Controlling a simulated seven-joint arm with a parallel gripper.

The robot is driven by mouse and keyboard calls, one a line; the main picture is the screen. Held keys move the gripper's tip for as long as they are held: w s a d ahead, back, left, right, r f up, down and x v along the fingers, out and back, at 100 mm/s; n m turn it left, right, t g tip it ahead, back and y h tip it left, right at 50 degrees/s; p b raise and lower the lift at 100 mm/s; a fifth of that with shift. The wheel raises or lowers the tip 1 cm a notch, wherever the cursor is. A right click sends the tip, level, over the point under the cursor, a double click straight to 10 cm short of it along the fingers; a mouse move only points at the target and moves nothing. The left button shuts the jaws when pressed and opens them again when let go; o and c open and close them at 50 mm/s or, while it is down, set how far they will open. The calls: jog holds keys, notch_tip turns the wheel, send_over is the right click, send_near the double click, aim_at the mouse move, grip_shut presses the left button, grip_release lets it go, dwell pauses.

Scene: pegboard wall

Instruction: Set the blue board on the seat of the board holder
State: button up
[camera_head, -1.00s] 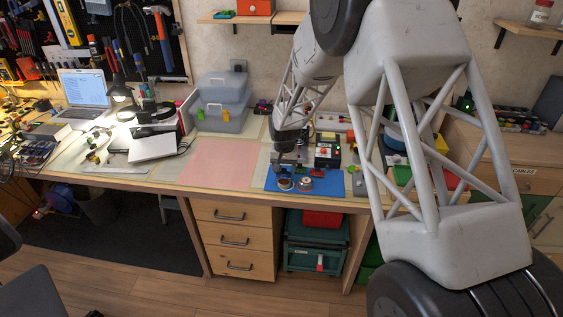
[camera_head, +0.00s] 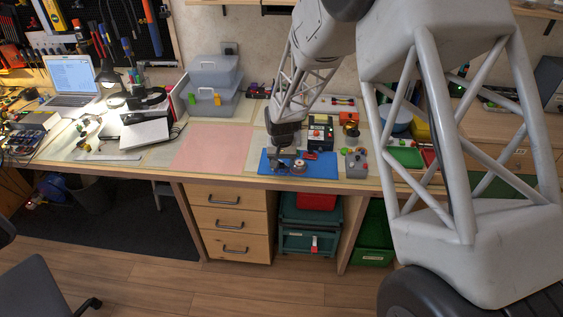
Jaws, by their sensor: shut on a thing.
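My gripper (camera_head: 281,160) is at the end of the arm, low over the left part of a blue mat on the workbench. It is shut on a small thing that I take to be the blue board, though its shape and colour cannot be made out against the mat. A small round metal-and-red item (camera_head: 300,166) stands on the mat just right of the gripper. The board holder cannot be told apart surely among the small things at the mat; my gripper partly covers that spot.
The blue mat (camera_head: 325,167) lies at the bench's front edge. A dark device with a red top (camera_head: 320,137) stands behind it, and a grey box (camera_head: 356,163) to its right. A pink mat (camera_head: 212,148) to the left is clear. Grey toolboxes (camera_head: 212,88) stand farther back.

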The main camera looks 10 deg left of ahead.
dwell(0.4)
jog(key=shift+m, duration=0.4)
jog(key=w+r, duration=0.1)
jog(key=w, duration=0.7)
jog(key=w+r, duration=0.1)
jog(key=w, duration=0.7)
jog(key=w+d+r, duration=0.1)
jog(key=w, duration=0.7)
jog(key=shift+w+d, duration=0.1)
jog(key=shift+w, duration=0.25)
jog(key=shift+f, duration=0.25)
jog(key=shift+f, duration=2.15)
jog(key=shift+f, duration=0.6)
jog(key=o, duration=1)
